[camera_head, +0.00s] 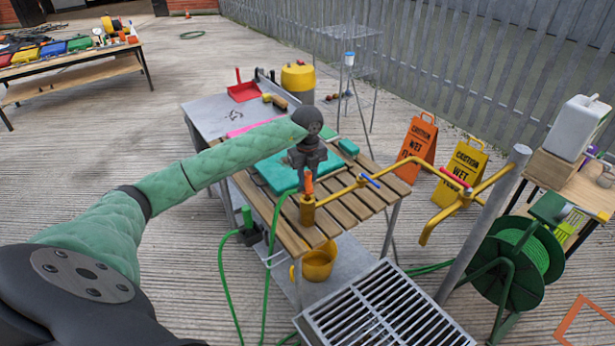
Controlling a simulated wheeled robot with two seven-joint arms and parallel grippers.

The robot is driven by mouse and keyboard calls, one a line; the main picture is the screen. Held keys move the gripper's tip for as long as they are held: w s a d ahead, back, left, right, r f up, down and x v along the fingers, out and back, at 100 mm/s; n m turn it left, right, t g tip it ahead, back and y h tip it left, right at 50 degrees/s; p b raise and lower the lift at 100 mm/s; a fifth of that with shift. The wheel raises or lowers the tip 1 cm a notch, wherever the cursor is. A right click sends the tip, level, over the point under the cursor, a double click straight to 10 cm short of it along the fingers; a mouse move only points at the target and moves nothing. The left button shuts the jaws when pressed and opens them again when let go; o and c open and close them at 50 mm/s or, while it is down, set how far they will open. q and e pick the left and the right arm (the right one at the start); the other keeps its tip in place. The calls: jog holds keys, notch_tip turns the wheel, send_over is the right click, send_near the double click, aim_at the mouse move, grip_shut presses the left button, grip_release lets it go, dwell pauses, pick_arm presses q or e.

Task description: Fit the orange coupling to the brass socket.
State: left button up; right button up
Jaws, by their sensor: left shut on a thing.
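My left arm, in a green quilted sleeve, reaches in from the left to the slatted wooden table (351,222). My left gripper (308,174), dark and pointing down, is shut on the orange coupling (309,186). The fingers hide part of the coupling. The brass socket (307,210) stands upright at the left end of the yellow pipe (336,194), at the table's near edge. The coupling is right above the socket's mouth; I cannot tell whether they touch. A green hose (268,262) runs up from the ground to the coupling area. My right gripper is out of view.
The yellow pipe with a blue lever (369,180) crosses the table to a grey post (484,224). A teal case (284,170) lies behind the gripper. A yellow bucket (319,261), metal grate (388,312) and green hose reel (519,262) stand in front and right.

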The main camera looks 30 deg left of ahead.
aim_at(307, 184)
pick_arm(q)
jog(key=shift+f+b, duration=0.4)
jog(key=shift+f, duration=0.1)
dwell(0.8)
dwell(0.6)
jog(key=shift+f+b, duration=1)
jog(key=shift+f, duration=0.25)
dwell(1.3)
jog(key=o, duration=1)
notch_tip(307, 184, up, 6)
jog(key=shift+r+b, duration=0.1)
jog(key=shift+b, duration=1.1)
jog(key=shift+r, duration=0.75)
